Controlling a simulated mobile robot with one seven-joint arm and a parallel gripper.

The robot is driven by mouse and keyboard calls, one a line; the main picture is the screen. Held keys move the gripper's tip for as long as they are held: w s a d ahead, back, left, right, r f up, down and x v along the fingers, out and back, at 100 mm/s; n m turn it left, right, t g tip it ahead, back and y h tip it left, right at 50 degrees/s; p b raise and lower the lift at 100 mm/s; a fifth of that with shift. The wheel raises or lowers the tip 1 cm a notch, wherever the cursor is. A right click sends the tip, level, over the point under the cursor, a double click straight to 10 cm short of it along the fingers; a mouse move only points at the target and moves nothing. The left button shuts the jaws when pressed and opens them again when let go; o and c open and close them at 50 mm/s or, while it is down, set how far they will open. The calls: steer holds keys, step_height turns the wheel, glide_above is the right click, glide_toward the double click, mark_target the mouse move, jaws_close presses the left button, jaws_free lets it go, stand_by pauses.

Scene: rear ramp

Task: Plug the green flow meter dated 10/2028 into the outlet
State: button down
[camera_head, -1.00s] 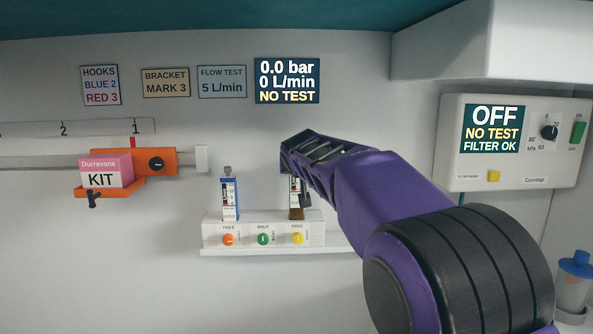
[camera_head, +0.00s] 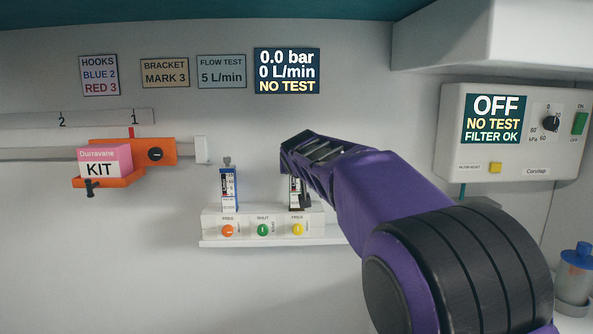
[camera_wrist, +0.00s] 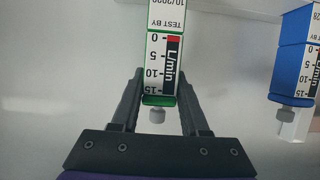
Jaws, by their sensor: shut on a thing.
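A green-edged flow meter (camera_wrist: 161,65) with an L/min scale stands between the fingers of my gripper (camera_wrist: 158,112) in the wrist view. My gripper is shut on it. Its label appears upside down, with TEST BY and a date starting 10/202; the last digit is hard to read. In the head view my gripper covers most of the meter (camera_head: 295,192), above the yellow knob of a white rack (camera_head: 212,243). I cannot tell whether it still touches the rack. A blue flow meter (camera_head: 229,188) stands above the orange knob; it also shows in the wrist view (camera_wrist: 296,70). I cannot identify the outlet.
The display (camera_head: 287,71) reads 0.0 bar, 0 L/min, NO TEST. An orange bracket (camera_head: 156,153) with a pink KIT box (camera_head: 105,161) sits on the left rail. A suction unit (camera_head: 513,130) hangs right, above a canister (camera_head: 576,270). Wall below the rack is clear.

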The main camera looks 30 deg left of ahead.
steer(key=shift+f+b, duration=0.35)
steer(key=shift+f, duration=0.05)
steer(key=shift+c, duration=2.2)
jaws_free()
steer(key=shift+o, duration=0.6)
steer(key=v, duration=1.7)
steer(key=shift+s+r, duration=0.15)
steer(key=shift+s, duration=0.15)
steer(key=shift+d, duration=0.1)
